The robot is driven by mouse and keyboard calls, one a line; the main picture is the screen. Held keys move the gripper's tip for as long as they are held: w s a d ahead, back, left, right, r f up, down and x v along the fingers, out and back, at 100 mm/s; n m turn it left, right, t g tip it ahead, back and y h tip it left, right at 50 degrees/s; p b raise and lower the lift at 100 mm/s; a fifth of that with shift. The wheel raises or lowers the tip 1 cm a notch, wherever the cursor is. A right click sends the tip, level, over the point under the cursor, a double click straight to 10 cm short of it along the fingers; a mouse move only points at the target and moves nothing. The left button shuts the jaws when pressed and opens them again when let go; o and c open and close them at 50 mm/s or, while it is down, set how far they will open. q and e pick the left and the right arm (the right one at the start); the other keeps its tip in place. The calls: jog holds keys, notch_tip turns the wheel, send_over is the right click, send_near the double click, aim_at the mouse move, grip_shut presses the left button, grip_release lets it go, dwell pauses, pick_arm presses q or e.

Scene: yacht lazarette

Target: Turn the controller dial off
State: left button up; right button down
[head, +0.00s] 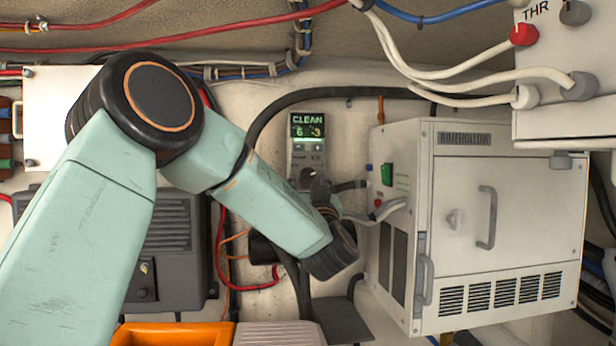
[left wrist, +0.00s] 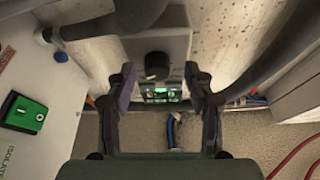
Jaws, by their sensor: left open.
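The controller (head: 306,152) is a slim grey unit on the back wall with a lit green display reading "CLEAN" and digits below. In the left wrist view, the controller (left wrist: 174,45) appears upside down, and its black dial (left wrist: 157,66) stands out from its face. My left gripper (left wrist: 160,78) is open, with one finger on each side of the dial and visible gaps. In the head view, my left gripper (head: 323,193) is at the controller's lower part, partly hidden by my wrist, and the dial is hard to make out there. My right gripper is not in view.
A white cabinet (head: 505,230) with a handle stands close right of the controller. Its green switch (left wrist: 24,112) shows in the left wrist view. A black hose (head: 262,122) arches around the controller. A dark grey box (head: 170,245) and an orange bin (head: 175,334) are left and below.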

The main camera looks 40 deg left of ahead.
pick_arm(q)
jog(key=shift+w+a+r, duration=0.2)
jog(key=shift+w+a, duration=0.15)
jog(key=shift+a, duration=0.35)
jog(key=shift+w+d+r, duration=0.15)
jog(key=shift+d+r, duration=0.1)
jog(key=shift+d, duration=0.6)
jog(key=shift+a+f, duration=0.25)
jog(key=shift+a, duration=0.55)
jog(key=c, duration=0.5)
jog(key=shift+w+d, duration=0.15)
jog(key=shift+d, duration=0.25)
jog(key=c, duration=0.5)
jog(key=shift+a, duration=0.15)
grip_shut()
